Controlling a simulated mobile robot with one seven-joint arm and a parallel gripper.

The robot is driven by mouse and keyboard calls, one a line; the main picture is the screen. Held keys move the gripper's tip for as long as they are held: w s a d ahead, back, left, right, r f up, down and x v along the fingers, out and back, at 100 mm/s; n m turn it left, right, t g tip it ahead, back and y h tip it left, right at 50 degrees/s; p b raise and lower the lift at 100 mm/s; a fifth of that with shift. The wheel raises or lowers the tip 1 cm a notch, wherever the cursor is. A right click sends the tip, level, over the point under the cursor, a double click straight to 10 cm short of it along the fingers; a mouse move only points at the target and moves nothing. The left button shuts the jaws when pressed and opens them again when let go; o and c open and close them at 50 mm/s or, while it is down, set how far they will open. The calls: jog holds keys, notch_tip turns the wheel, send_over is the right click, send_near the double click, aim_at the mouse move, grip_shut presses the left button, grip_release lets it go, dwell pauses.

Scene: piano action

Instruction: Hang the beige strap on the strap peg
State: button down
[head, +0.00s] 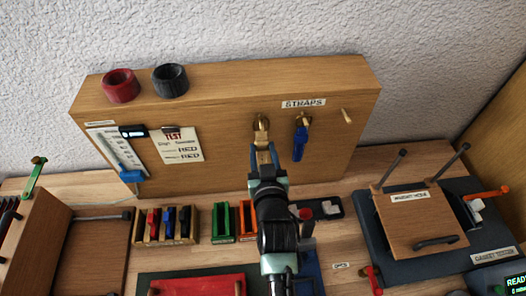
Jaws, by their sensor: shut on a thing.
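The beige strap (261,129) is at the front face of the wooden board, left of the STRAPS label (303,103). My gripper (263,150) reaches up from below and is shut on the strap's lower part. The strap's top is close to the board; whether it is around a peg there or only in front of one, I cannot tell. A blue strap (299,146) hangs to its right from a peg. A bare wooden peg (346,115) sticks out farther right. My gripper and arm hide the board just below the beige strap.
A red ring (120,86) and a black ring (170,81) stand on the board's top. A test card (181,147) and a blue-handled gauge (126,165) are on its left. Coloured holders stand on the table below; a hinged wooden fixture (420,215) stands at right.

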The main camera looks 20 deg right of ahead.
dwell(0.4)
jog(key=shift+c, duration=1.8)
grip_release()
jog(key=b+v, duration=0.3)
jog(key=v, duration=1)
